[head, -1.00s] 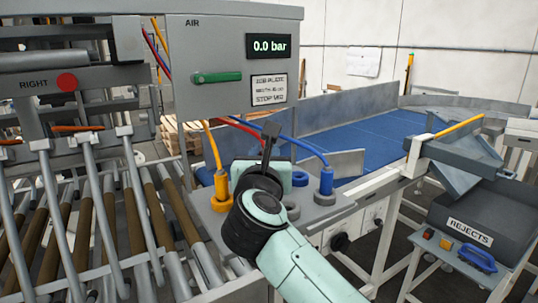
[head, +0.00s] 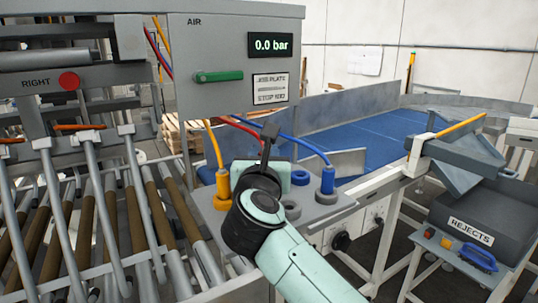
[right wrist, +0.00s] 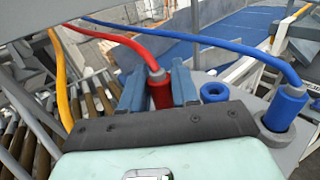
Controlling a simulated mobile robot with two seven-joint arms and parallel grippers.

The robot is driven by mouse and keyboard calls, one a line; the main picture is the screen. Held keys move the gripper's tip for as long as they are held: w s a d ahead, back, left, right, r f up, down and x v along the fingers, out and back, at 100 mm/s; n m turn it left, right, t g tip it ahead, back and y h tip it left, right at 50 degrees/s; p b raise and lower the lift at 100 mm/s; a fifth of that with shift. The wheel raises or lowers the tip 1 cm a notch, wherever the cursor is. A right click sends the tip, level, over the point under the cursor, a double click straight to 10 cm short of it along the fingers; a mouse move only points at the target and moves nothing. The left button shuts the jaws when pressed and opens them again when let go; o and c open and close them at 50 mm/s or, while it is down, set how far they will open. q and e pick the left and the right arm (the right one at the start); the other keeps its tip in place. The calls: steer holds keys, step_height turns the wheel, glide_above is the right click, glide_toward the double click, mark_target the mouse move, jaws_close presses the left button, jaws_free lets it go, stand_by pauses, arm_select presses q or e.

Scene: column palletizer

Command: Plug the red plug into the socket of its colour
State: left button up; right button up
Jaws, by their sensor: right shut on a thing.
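The red plug (right wrist: 160,92) is held between the two blue-grey fingers of my right gripper (right wrist: 157,88) in the right wrist view, with its red hose (right wrist: 125,40) running up to the left. Its lower end and whatever lies under it are hidden. In the head view my right arm covers the plug, and only its red hose (head: 238,124) shows behind the gripper (head: 268,160). The red socket is not visible. A blue ring (head: 300,178) and a grey ring (head: 291,209) show on the panel beside the gripper. My left gripper is not in view.
A yellow plug (head: 222,188) stands upright left of my gripper and a blue plug (head: 326,186) upright to its right, with hoses arching above. The air cabinet (head: 215,50) reads 0.0 bar. Rollers lie left; the blue belt (head: 375,140) is behind.

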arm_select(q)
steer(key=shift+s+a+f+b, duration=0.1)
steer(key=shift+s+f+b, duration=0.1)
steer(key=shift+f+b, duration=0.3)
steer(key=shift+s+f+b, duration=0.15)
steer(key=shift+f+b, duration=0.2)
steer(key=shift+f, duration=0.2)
arm_select(e)
steer(key=shift+d+f, duration=0.1)
steer(key=shift+f, duration=1.1)
stand_by(0.6)
steer(key=o, duration=1.1)
steer(key=shift+c, duration=0.2)
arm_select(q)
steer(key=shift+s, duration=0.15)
